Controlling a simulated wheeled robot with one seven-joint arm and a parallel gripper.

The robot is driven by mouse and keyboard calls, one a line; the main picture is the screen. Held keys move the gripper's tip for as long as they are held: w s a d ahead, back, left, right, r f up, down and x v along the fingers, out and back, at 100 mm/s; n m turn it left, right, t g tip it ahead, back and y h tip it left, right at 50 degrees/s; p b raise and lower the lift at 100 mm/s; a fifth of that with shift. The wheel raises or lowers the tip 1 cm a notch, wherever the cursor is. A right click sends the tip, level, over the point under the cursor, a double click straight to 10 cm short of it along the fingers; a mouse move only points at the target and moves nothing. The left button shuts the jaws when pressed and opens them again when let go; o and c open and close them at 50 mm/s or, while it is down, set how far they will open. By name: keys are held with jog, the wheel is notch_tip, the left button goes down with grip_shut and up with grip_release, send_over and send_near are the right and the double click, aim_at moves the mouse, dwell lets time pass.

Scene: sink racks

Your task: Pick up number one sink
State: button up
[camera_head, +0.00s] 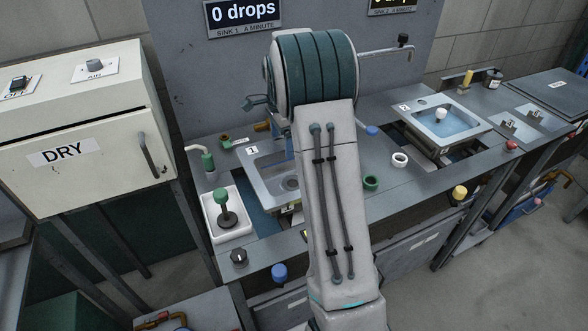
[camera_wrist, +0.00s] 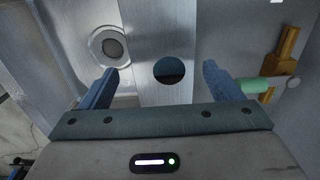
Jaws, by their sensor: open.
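The number one sink (camera_head: 264,178) is a grey metal basin marked "1" in the counter, partly hidden behind my arm in the head view. In the wrist view, its round drain (camera_wrist: 110,46) shows at the upper left. A pale metal strip with a dark round hole (camera_wrist: 168,70), which looks like the sink's rim, lies between my fingers. My gripper (camera_wrist: 160,82) is open, with one blue finger on each side of this strip. I cannot tell whether the fingers touch it.
Sink two (camera_head: 440,122) holds blue water at the right. A white tray with a green-handled plunger (camera_head: 224,208) stands left of sink one. A brass fitting (camera_wrist: 286,58) is right of my fingers. The white DRY cabinet (camera_head: 80,130) stands at the left. A green ring (camera_head: 371,183) lies on the counter.

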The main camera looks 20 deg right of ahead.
aim_at(281, 143)
jog(key=f, duration=0.2)
jog(key=f+p, duration=0.1)
jog(key=shift+w+f, duration=0.2)
jog(key=shift+f, duration=0.75)
jog(key=shift+a+f, duration=0.1)
jog(key=shift+f, duration=0.15)
jog(key=shift+c, duration=0.3)
jog(key=c, duration=1.5)
jog(key=shift+c, duration=1.4)
jog(key=shift+r, duration=0.1)
